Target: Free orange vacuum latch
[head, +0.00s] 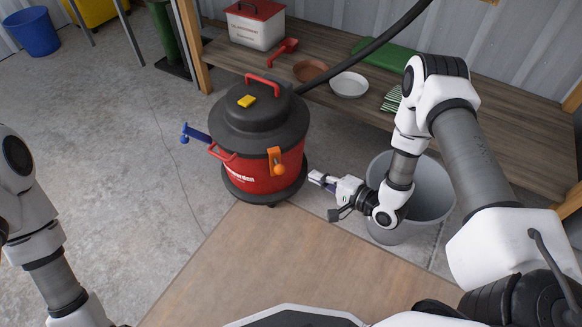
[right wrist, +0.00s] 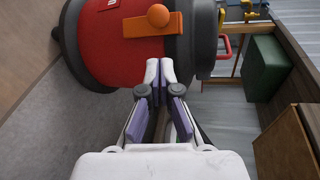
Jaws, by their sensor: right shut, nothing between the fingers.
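The red vacuum (head: 262,178) with a black lid stands upright on the floor, left of my right gripper. Its orange latch (head: 277,160) is on the front right side; in the right wrist view the orange latch (right wrist: 150,23) shows with a round orange knob, above my fingertips. A blue latch (head: 196,134) sticks out on the vacuum's left side. My right gripper (head: 318,180) is shut and empty, pointing at the vacuum below and right of the orange latch, with a small gap in the head view. My left arm enters at the left edge, its gripper out of view.
A grey bucket (head: 433,200) stands beneath my right forearm. A wooden shelf (head: 480,120) holds a white-and-red box (head: 255,25), a white bowl (head: 349,84) and a brown dish (head: 310,70). A black hose (head: 375,42) runs from the vacuum.

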